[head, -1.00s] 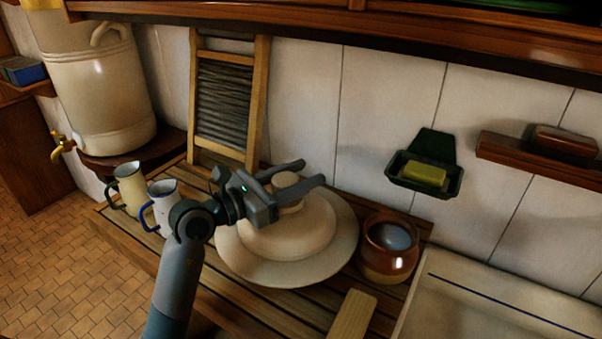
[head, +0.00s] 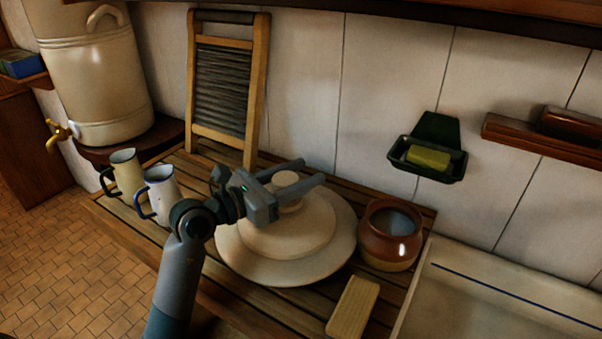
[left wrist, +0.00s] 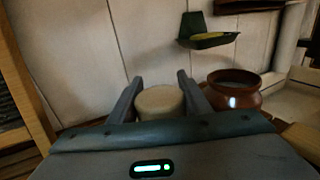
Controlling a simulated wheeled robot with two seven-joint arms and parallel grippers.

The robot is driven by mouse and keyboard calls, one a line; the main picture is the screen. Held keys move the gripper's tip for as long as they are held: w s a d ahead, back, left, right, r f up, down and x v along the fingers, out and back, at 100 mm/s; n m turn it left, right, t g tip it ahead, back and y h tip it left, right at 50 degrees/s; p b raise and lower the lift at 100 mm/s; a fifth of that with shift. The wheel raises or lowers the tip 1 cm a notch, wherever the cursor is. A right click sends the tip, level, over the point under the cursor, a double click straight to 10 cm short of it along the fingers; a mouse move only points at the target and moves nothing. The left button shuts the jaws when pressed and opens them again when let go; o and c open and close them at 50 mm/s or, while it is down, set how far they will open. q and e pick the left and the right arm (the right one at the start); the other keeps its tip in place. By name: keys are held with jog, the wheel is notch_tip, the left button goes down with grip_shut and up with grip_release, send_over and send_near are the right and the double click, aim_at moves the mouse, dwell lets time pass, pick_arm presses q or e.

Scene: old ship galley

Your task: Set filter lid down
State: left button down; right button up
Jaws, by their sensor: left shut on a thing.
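The filter lid (head: 270,245) is a cream, round, stepped disc with a knob (head: 286,180) on top. It is level over the slatted wooden drainboard (head: 225,305) in the head view. My left gripper (head: 302,175) is shut on the knob, with one finger on each side. In the left wrist view the knob (left wrist: 159,101) shows between the two fingers. The lid's broad rim is at or just above the slats; I cannot tell whether it touches them. The large cream filter jar (head: 95,75) with a brass tap stands at the left. My right gripper is not in view.
Two enamel mugs (head: 160,190) stand left of the lid. A brown pot (head: 390,235) is close on its right, and a wooden block (head: 352,308) lies in front of the pot. A washboard (head: 225,85) leans behind. A pale sink (head: 490,300) is at the right.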

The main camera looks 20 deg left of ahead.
pick_arm(q)
jog(key=shift+f+b, duration=0.3)
jog(key=shift+f, duration=0.35)
jog(key=c, duration=0.9)
grip_release()
jog(key=shift+c, duration=0.2)
jog(key=shift+s, duration=0.1)
